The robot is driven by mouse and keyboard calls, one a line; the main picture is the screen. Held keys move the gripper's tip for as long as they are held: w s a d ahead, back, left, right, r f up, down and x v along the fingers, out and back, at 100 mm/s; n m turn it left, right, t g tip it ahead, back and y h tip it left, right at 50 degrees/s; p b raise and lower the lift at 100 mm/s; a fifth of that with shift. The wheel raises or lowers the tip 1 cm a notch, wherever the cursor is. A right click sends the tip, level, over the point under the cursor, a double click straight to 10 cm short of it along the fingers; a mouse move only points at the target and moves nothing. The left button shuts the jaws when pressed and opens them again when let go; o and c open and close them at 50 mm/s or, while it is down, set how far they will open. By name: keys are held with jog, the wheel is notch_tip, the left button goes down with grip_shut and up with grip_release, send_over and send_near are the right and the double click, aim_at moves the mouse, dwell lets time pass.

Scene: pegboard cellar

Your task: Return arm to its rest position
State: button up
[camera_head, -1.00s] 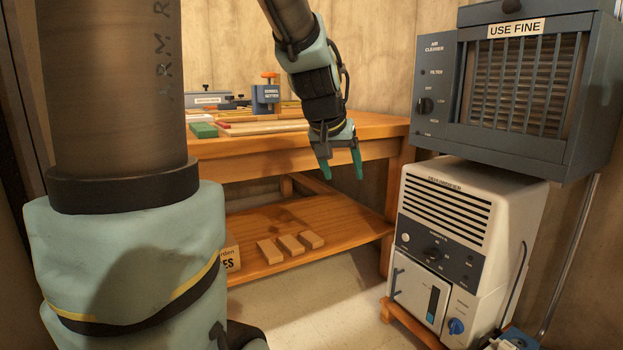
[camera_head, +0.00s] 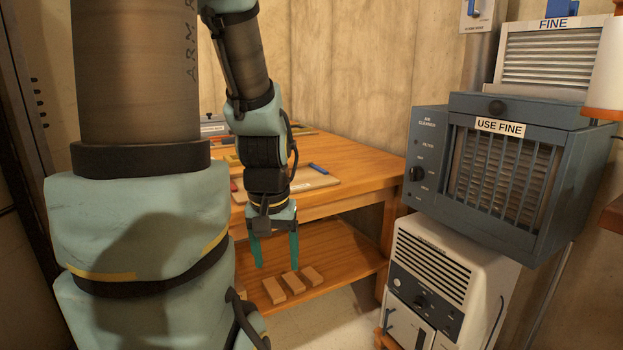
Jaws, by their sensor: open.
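My gripper (camera_head: 275,252) hangs pointing down near the middle of the head view. Its two teal fingers are apart with nothing between them. In the picture it overlaps the front of the wooden workbench (camera_head: 365,157) and its lower shelf. My forearm comes down from the top, and a large part of my arm fills the left side, hiding the left end of the bench.
Several wooden blocks (camera_head: 293,283) lie on the lower shelf (camera_head: 345,255). A board with a blue-handled item (camera_head: 318,168) is on the bench top. A blue-grey air cleaner (camera_head: 440,150) sits above a white dehumidifier (camera_head: 440,262) at right. Some floor shows between.

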notch_tip(320, 180, up, 21)
jog(key=p, duration=1.9)
jog(key=shift+r, duration=0.2)
